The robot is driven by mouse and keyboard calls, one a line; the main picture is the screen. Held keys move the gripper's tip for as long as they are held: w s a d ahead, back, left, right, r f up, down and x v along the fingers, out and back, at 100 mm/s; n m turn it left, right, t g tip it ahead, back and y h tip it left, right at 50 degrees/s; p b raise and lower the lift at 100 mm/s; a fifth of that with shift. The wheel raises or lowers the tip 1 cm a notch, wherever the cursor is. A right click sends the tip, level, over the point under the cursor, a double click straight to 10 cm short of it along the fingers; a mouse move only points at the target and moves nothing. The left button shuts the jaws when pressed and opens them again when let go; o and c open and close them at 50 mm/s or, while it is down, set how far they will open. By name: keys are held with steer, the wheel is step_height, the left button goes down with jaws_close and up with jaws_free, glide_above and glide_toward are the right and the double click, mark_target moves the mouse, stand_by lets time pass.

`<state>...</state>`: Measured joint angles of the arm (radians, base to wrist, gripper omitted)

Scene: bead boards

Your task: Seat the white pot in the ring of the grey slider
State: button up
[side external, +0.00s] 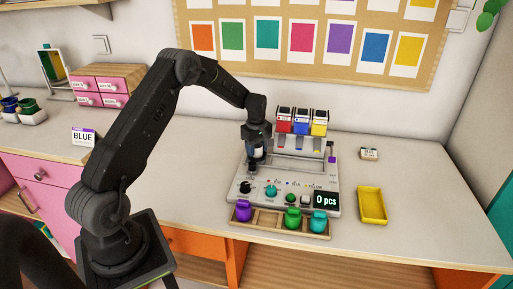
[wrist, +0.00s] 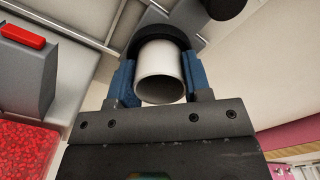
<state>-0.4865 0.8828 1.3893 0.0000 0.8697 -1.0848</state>
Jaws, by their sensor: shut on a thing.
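The white pot (wrist: 160,72) is a short open cylinder, held between the blue finger pads of my gripper (wrist: 158,82) in the wrist view. Its mouth faces the camera. A dark ring-shaped part (wrist: 160,33) curves around its far end; I cannot tell whether the pot sits inside it or only in front. In the side view my gripper (side external: 256,150) is low over the left part of the grey bead machine (side external: 325,178), with a small bit of the white pot (side external: 259,152) showing. The grey slider is mostly hidden behind my gripper there.
Red, blue and yellow hoppers (side external: 302,122) stand at the machine's back. Purple (side external: 242,211), green (side external: 292,219) and teal (side external: 318,222) knob-like pots sit in a wooden tray (side external: 266,221) in front. A yellow tray (side external: 372,206) lies right. The display (side external: 325,200) reads 0 pcs.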

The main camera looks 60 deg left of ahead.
steer(key=shift+f, duration=0.15)
steer(key=o, duration=1)
steer(key=shift+s+f, duration=0.1)
steer(key=shift+o, duration=0.4)
steer(key=o, duration=0.3)
steer(key=shift+o, duration=0.2)
steer(key=shift+r, duration=3.65)
